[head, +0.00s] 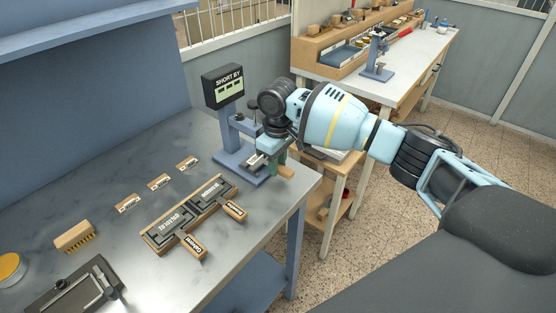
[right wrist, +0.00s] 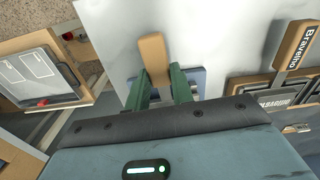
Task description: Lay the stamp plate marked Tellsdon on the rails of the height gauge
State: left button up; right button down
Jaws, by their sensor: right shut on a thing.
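The height gauge (head: 240,160) is a blue stand at the table's right end, with a dark "SHORT BY" display (head: 223,87). My right gripper (head: 278,158) is over the gauge's near right side, its green fingers shut on a stamp plate's wooden handle (head: 286,172). The handle also shows between the fingers in the right wrist view (right wrist: 153,55). No name is readable on it, and its plate is mostly hidden by the gripper; I cannot tell whether it touches the rails. My left gripper is not in view.
Two other stamp plates lie in a wooden rack (head: 150,211), their labelled handles (head: 235,210) toward the table's front edge; one reads Bravelho in the right wrist view (right wrist: 298,46). Several small cards (head: 159,181) lie behind.

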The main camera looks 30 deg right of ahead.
dwell(0.3)
jog(key=c, duration=1.1)
grip_release()
jog(key=shift+f, duration=0.1)
notch_tip(320, 180, up, 8)
